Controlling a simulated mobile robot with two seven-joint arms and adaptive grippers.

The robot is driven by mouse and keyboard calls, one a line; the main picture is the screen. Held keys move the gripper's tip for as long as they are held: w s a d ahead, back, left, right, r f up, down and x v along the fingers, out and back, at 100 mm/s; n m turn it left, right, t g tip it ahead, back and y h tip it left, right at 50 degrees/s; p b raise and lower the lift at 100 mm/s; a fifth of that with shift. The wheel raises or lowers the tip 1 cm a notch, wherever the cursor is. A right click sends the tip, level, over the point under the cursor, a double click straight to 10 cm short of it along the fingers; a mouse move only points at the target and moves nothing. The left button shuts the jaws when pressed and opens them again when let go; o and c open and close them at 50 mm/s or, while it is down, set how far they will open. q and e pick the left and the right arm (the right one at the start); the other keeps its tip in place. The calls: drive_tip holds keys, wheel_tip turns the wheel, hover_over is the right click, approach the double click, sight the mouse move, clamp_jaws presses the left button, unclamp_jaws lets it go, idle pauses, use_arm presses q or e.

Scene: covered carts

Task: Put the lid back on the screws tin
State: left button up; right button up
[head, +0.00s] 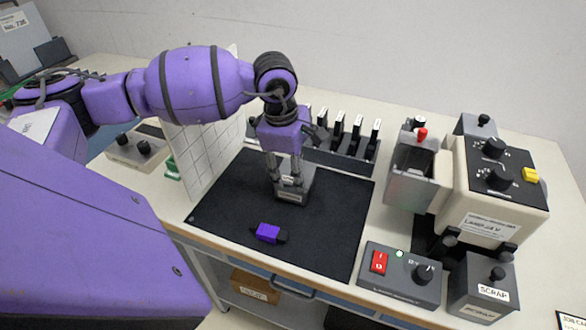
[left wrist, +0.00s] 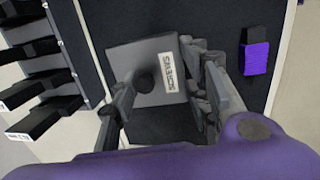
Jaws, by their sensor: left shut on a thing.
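The grey square lid (left wrist: 128,62) with a dark round knob (left wrist: 145,82) and a white SCREWS label (left wrist: 170,71) lies between the fingers of my left gripper (left wrist: 168,88) in the left wrist view. In the head view my left gripper (head: 285,183) points down over the black mat, shut on the lid (head: 308,178), whose label faces the front. The fingers hide the exact contact. I cannot tell how much of the tin is under the lid, or whether the two touch. My right gripper is not in view.
A purple-and-black block (head: 268,233) lies on the black mat (head: 335,225) near its front. A white tiled panel (head: 205,150) stands left. A black rack (head: 340,150) is behind. A SCRAP tin (head: 484,287), a switch box (head: 400,275) and a cream machine (head: 485,200) stand right.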

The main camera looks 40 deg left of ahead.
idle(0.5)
use_arm(q)
drive_tip(key=shift+f, duration=0.2)
idle(1.0)
idle(0.3)
drive_tip(key=o, duration=1.1)
drive_tip(key=shift+o, duration=0.5)
drive_tip(key=o, duration=0.5)
drive_tip(key=shift+r, duration=0.15)
